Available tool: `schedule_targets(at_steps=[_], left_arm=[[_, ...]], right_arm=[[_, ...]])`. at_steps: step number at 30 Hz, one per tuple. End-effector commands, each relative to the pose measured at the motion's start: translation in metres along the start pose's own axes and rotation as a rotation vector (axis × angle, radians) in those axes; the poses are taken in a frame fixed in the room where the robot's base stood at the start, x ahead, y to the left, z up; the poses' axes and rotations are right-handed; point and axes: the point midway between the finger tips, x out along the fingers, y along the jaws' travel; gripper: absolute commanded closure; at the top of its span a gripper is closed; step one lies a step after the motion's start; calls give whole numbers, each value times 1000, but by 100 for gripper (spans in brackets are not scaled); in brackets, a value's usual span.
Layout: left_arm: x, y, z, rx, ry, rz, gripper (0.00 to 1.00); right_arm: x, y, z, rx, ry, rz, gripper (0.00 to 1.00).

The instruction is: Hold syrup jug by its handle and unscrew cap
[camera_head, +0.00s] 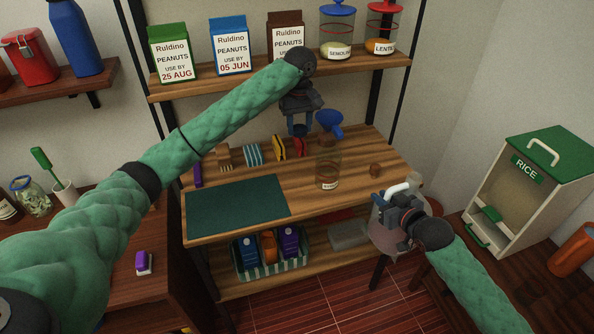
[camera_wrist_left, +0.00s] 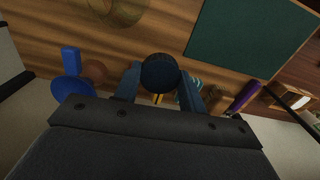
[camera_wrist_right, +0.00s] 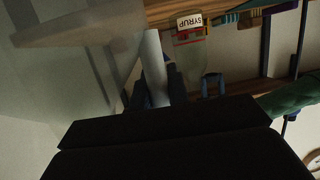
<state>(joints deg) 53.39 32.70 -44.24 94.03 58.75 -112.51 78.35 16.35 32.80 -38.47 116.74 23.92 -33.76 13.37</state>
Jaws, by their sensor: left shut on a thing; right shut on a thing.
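The pale translucent jug (camera_head: 388,238) is at the right of the head view, in front of the shelf unit. My right gripper (camera_head: 397,212) is shut on its white handle (camera_wrist_right: 154,60), which shows between the fingers in the right wrist view. A pale round part, which looks like the jug's neck, shows behind the handle. My left gripper (camera_head: 300,128) is above the wooden shelf, well apart from the jug. It is shut on a dark round cap (camera_wrist_left: 160,72), seen between its fingertips in the left wrist view.
A clear glass jar (camera_head: 328,165) with a label reading SYRUP (camera_wrist_right: 190,22) stands on the shelf. A dark green mat (camera_head: 235,205) lies left. The rice bin (camera_head: 530,190) stands right.

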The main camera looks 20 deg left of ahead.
Motion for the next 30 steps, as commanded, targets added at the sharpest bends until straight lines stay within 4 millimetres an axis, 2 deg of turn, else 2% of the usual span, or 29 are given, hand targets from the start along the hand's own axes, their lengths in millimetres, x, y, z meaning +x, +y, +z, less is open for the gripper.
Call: schedule_targets(at_steps=[5, 21, 30], left_arm=[[14, 0, -1, -6, -2, -2, 87], [118, 0, 0, -5, -2, -2, 87], [137, 0, 0, -5, -1, 0, 87]], right_arm=[[-2, 0, -8, -2, 2, -4, 100], [-11, 0, -37, -2, 2, -3, 100], [-12, 0, -41, -2, 2, -3, 100]])
